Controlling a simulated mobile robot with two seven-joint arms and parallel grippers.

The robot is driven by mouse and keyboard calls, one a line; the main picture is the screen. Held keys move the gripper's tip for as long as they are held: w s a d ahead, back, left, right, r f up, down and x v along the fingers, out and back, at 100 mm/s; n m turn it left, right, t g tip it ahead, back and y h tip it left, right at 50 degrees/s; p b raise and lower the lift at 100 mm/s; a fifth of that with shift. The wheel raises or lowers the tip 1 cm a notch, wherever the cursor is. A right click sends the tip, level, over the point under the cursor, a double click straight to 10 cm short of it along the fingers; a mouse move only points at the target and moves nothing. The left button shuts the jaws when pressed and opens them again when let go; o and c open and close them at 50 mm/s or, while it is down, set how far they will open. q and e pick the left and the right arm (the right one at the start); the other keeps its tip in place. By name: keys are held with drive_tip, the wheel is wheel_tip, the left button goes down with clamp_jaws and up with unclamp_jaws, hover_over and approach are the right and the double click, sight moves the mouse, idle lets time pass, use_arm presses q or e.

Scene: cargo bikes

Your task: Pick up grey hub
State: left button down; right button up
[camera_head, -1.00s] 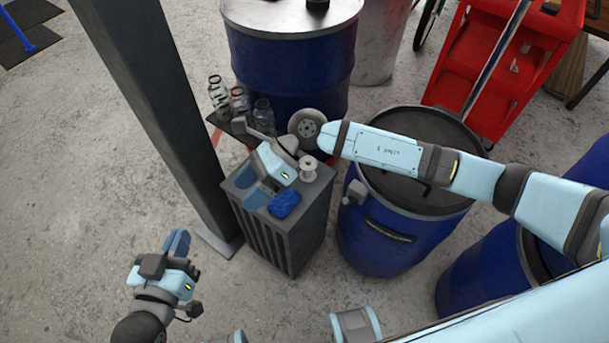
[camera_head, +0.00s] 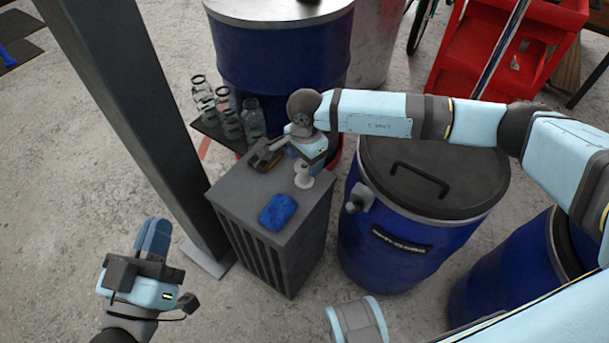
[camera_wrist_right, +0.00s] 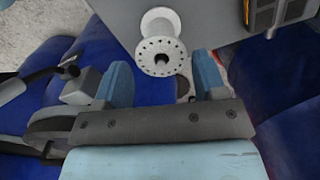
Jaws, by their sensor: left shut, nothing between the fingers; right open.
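The grey hub (camera_head: 303,177) is a pale spool with a wide flange, at the right edge of the grey cabinet top (camera_head: 240,190). It also shows in the right wrist view (camera_wrist_right: 160,40), its holed flange facing the camera. My right gripper (camera_head: 317,166) is open beside the hub, at the cabinet's right back side. In the right wrist view the hub lies just beyond the gap between the two blue fingers (camera_wrist_right: 162,80), not clasped. My left gripper (camera_head: 153,236) is shut and empty, off to the left above the floor.
A blue cloth or sponge (camera_head: 278,210) lies on the cabinet in front of the hub. A dark and orange tool (camera_head: 265,158) lies behind it. Glass jars (camera_head: 228,112) stand at the back left. A grey post (camera_head: 130,120) and blue barrels (camera_head: 385,245) flank the cabinet.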

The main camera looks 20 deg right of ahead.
sight(306, 165)
drive_tip(key=shift+f, duration=0.35)
wheel_tip(306, 165, down, 5)
drive_tip(key=shift+w+b, duration=0.1)
drive_tip(key=shift+b, duration=0.95)
use_arm(q)
wheel_tip(306, 165, down, 3)
drive_tip(key=shift+w+d+r+g, duration=0.1)
drive_tip(key=shift+w+d+g, duration=0.05)
drive_tip(key=shift+g, duration=0.45)
use_arm(e)
drive_tip(key=shift+c, duration=0.3)
drive_tip(key=c, duration=0.7)
